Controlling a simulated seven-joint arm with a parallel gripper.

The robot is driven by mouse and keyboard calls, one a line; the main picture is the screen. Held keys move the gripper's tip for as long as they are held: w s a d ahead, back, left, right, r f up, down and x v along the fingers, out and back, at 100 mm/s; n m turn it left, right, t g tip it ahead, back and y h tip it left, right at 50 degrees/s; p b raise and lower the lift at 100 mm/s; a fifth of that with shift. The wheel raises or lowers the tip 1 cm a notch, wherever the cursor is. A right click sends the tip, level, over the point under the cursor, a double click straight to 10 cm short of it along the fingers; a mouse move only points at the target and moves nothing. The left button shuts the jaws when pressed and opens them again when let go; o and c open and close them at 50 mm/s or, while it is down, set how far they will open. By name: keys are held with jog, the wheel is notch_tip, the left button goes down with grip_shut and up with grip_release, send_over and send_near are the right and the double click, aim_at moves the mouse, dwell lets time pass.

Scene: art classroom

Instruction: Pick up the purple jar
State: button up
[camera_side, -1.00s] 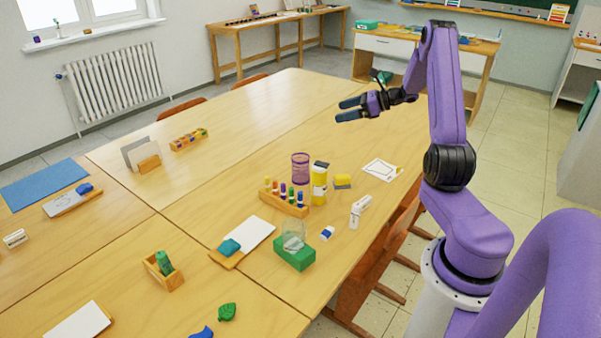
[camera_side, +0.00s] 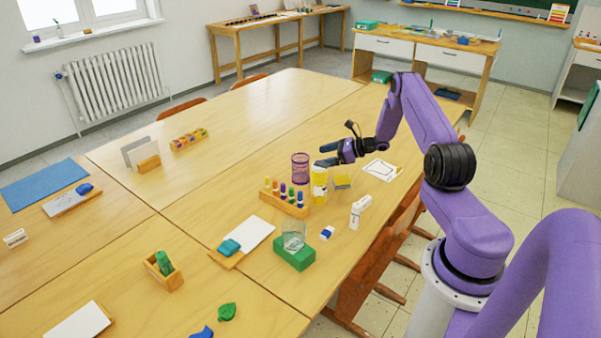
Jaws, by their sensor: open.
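A see-through purple jar (camera_side: 300,168) stands upright on the wooden table, behind and left of a yellow bottle (camera_side: 319,187). My gripper (camera_side: 324,156) is open and empty, with its fingers pointing left towards the jar. In the picture the fingertips are just right of the jar and over the top of the yellow bottle, hiding its cap. I see no contact with the jar, but how far apart they are in depth I cannot tell.
A wooden rack of coloured pegs (camera_side: 284,198) stands in front of the jar. A yellow block (camera_side: 342,181) lies under my gripper, and a white bottle (camera_side: 360,211) is to the right. A clear glass (camera_side: 293,236) stands on a green block (camera_side: 295,254). The table behind the jar is clear.

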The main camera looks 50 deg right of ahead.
aim_at(300, 169)
jog(key=x, duration=1.1)
jog(key=shift+a+r, duration=0.1)
jog(key=shift+a, duration=0.05)
jog(key=c, duration=1)
